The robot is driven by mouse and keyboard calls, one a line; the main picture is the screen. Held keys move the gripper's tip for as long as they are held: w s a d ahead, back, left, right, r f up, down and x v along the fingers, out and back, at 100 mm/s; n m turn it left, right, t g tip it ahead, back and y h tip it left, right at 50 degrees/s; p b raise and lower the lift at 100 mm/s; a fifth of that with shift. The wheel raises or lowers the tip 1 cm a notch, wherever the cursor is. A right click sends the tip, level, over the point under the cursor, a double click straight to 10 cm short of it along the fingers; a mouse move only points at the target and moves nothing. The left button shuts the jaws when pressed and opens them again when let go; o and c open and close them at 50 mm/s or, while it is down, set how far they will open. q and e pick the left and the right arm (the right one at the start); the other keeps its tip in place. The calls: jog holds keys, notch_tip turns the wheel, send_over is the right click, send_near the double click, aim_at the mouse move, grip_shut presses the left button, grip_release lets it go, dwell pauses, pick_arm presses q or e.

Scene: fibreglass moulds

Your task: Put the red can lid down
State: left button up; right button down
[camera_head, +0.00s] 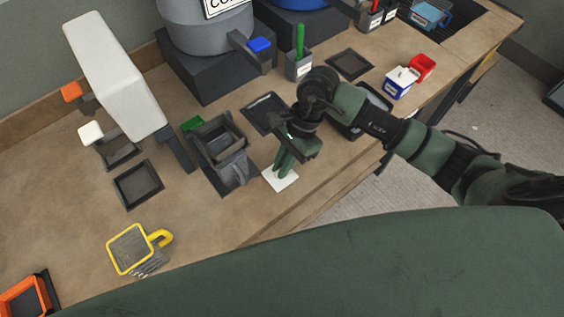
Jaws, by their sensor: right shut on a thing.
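My right gripper (285,160) points down at the middle of the worktop, just above a white square (280,180). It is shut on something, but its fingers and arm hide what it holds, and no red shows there. A small red open-looking piece (421,66) sits at the right, beside a blue-and-white container (400,84). I cannot tell whether this red piece is the can lid. My left gripper is out of view.
A dark grey bin (222,150) stands close left of the gripper. Dark trays (137,185) (349,64) lie around. A yellow-rimmed basket (130,249) is at the lower left. A cup with a green stick (299,66) stands behind. Bare worktop lies at the front.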

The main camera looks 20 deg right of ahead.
jog(key=shift+f+b, duration=0.25)
jog(key=shift+b, duration=0.1)
jog(key=c, duration=1.5)
grip_release()
jog(key=shift+r, duration=0.1)
jog(key=shift+r+p, duration=0.25)
jog(key=shift+p, duration=0.15)
jog(key=shift+w+d+r+b, duration=0.15)
jog(key=shift+d+r+b, duration=0.1)
jog(key=shift+b, duration=0.15)
jog(key=b+v, duration=0.3)
jog(key=v, duration=0.8)
jog(key=shift+r, duration=0.15)
